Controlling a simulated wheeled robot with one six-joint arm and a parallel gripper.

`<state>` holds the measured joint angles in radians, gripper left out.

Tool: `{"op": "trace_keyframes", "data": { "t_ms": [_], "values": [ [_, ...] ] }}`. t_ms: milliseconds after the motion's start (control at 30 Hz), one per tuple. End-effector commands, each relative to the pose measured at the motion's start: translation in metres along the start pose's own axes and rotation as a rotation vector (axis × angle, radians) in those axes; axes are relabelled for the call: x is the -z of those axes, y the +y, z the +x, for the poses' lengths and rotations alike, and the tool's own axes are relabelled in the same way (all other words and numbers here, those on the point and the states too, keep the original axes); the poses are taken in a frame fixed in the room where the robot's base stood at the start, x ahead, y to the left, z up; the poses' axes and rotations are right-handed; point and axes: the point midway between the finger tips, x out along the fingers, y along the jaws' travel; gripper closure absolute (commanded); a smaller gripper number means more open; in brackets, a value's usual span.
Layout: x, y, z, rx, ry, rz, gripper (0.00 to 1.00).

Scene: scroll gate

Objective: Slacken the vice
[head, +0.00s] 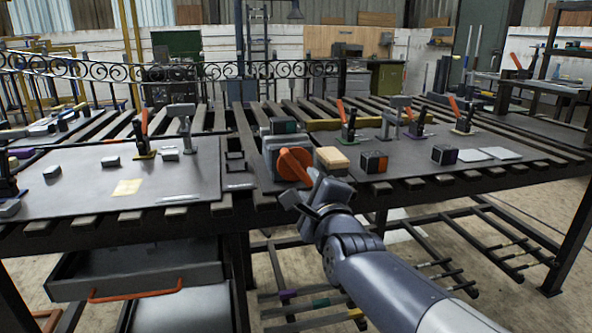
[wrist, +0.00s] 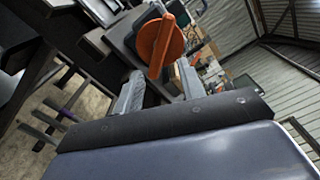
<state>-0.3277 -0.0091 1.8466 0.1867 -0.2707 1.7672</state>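The vice (head: 271,146) is a grey block with an orange round handle (head: 288,165) on its front, standing at the near edge of the slatted bench. The handle has a raised bar across it. In the wrist view the orange handle (wrist: 161,45) is straight ahead, its bar pointing down toward the gap between my fingers. My gripper (head: 318,183) is just in front and to the right of the handle, and partly hides the vice's lower right. The wrist view shows its two fingers (wrist: 158,78) apart with nothing gripped. I cannot tell whether they touch the handle.
A wooden-topped block (head: 331,159) and dark cubes with orange patches (head: 374,162) stand right of the vice. Upright clamps with orange levers (head: 348,120) stand behind. A metal plate (head: 90,205) with small blocks lies left. An open drawer (head: 140,270) hangs below.

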Motion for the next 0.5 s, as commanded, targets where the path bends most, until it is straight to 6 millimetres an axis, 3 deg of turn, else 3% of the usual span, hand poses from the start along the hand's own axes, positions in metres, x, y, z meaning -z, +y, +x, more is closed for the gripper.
{"op": "trace_keyframes", "data": {
  "t_ms": [200, 500],
  "values": [
    [-0.0007, -0.0002, -0.0009, 0.001, -0.002, 0.388, 0.62],
    [-0.0012, -0.0006, 0.0027, -0.001, -0.002, 0.569, 0.62]
  ]
}}
